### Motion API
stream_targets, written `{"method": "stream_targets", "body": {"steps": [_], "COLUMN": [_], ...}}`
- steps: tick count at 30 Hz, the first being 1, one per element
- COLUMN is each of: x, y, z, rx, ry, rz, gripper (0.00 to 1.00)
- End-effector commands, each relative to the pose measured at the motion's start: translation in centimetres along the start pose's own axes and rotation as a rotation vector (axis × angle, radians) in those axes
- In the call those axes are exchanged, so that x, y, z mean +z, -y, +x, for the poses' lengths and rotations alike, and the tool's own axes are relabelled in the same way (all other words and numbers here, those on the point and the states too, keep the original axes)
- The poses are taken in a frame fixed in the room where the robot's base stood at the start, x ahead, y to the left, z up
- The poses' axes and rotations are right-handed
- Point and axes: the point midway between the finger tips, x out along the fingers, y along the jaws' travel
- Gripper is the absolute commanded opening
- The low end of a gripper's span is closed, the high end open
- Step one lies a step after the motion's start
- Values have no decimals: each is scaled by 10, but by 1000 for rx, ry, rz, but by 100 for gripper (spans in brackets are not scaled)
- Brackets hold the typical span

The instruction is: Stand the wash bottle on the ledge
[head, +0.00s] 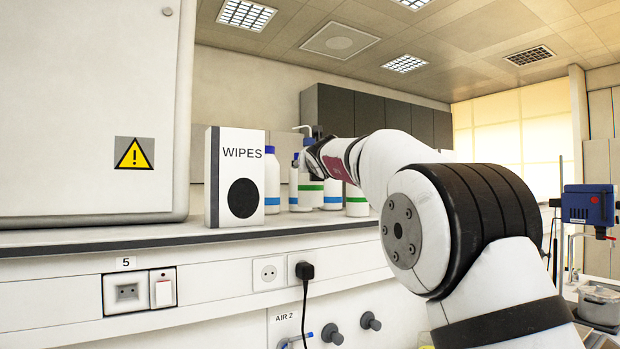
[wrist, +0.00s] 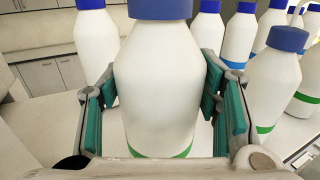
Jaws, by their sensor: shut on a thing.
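The wash bottle is white with a blue cap and a green band. In the head view, its body (head: 310,191) is partly behind my gripper (head: 314,160), and a thin bent spout (head: 302,127) rises above the cap. The wrist view shows the bottle (wrist: 158,85) upright between the teal pads of my gripper (wrist: 160,105), which is shut on its body. The top of its cap is out of that frame. Its green band looks higher than its neighbours' bands, so it seems slightly raised. The long ledge (head: 330,237) has a dark front edge.
Other blue-capped bottles stand close by: one with a blue band (head: 272,180), one with a green band (head: 357,200), and several at right in the wrist view (wrist: 272,85). A wipes box (head: 236,178) stands left of them. A white cabinet (head: 90,110) fills the far left.

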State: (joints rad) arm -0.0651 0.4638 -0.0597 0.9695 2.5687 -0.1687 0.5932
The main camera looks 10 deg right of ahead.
Motion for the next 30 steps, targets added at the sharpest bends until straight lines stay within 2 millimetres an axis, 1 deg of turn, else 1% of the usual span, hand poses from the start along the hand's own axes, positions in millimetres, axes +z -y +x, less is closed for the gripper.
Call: {"method": "stream_targets", "body": {"steps": [4, 12, 16, 30], "x": [-1, -24, -31, -36], "y": [-3, -4, -3, -2], "z": [3, 2, 2, 3], "rx": [2, 4, 3, 2], "ry": [2, 0, 2, 3], "rz": [-1, -1, 0, 0], "gripper": [6, 6, 6, 6]}}
